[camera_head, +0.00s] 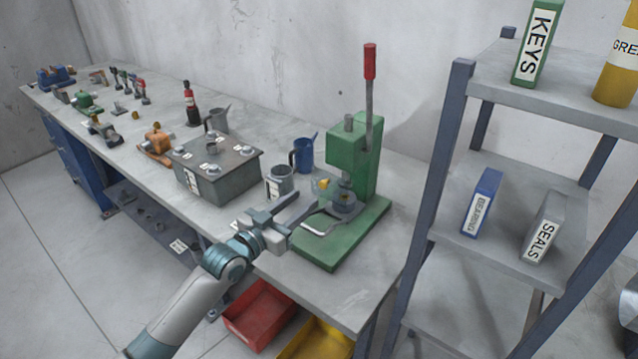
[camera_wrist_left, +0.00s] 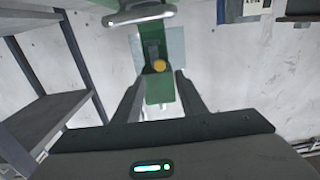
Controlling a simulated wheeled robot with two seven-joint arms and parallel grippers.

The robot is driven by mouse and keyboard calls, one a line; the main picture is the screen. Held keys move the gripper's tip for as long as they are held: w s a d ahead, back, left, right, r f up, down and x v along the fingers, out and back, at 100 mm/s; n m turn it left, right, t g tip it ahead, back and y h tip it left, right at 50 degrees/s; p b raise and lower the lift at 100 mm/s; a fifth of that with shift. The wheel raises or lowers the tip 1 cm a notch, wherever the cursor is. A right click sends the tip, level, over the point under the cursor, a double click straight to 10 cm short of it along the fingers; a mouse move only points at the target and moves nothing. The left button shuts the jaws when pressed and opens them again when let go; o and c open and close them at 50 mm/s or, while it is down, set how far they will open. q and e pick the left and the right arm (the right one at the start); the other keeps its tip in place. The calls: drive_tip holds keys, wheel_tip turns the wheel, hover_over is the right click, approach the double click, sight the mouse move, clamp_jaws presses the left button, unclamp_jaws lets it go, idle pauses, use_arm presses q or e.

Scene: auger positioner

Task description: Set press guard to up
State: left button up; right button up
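The green press (camera_head: 352,165) stands on the bench, with a red-topped lever (camera_head: 370,62) pointing up. Its guard looks like a small translucent panel (camera_head: 323,190) in front of the ram, low over the base, with a yellow knob (camera_head: 324,182). In the left wrist view, which looks upside down, the panel (camera_wrist_left: 176,46) and knob (camera_wrist_left: 159,66) show just beyond the fingertips. My left gripper (camera_head: 307,203) is open and empty, in front of the guard, its fingers (camera_wrist_left: 158,82) on either side of the knob's line. Contact is not visible. My right gripper is not in view.
A pale bent bar (camera_head: 322,229) projects from the press's front, close beside the left gripper. A grey mug (camera_head: 281,181), blue mug (camera_head: 303,155) and grey box (camera_head: 217,169) stand to the left. A shelf rack (camera_head: 442,165) stands right. The bench's front right is clear.

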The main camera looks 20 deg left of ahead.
sight(321, 184)
use_arm(q)
drive_tip(key=p+x, duration=0.2)
drive_tip(key=x, duration=0.6)
drive_tip(key=shift+w+f, duration=0.1)
drive_tip(key=shift+w, duration=0.05)
clamp_jaws()
